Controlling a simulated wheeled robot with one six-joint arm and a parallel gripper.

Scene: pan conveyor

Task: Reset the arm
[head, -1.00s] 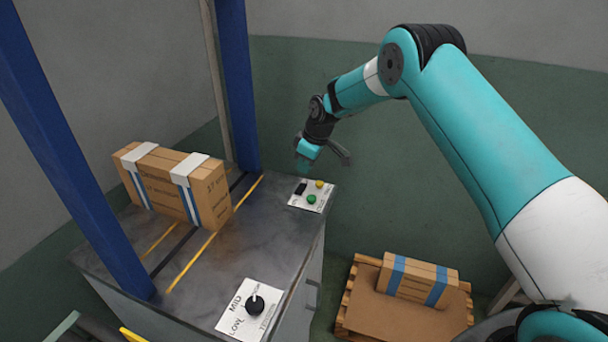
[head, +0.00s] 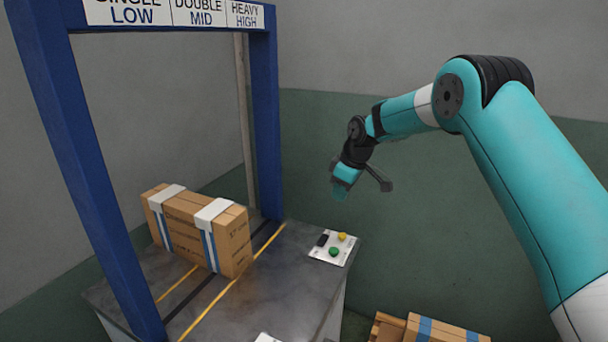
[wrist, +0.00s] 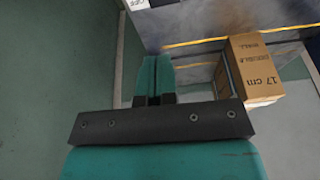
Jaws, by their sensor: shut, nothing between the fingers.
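My gripper (head: 342,188) is in the air above and behind the small button panel (head: 333,247) at the right end of the grey machine table (head: 290,285). In the wrist view my gripper (wrist: 154,78) shows its two teal fingers side by side, shut, with nothing between them. My teal arm reaches in from the right and is bent at the elbow. The gripper is apart from the table and the box.
Another box (head: 440,331) sits low on a pallet. Signs (head: 190,12) top the frame. Open air surrounds my gripper.

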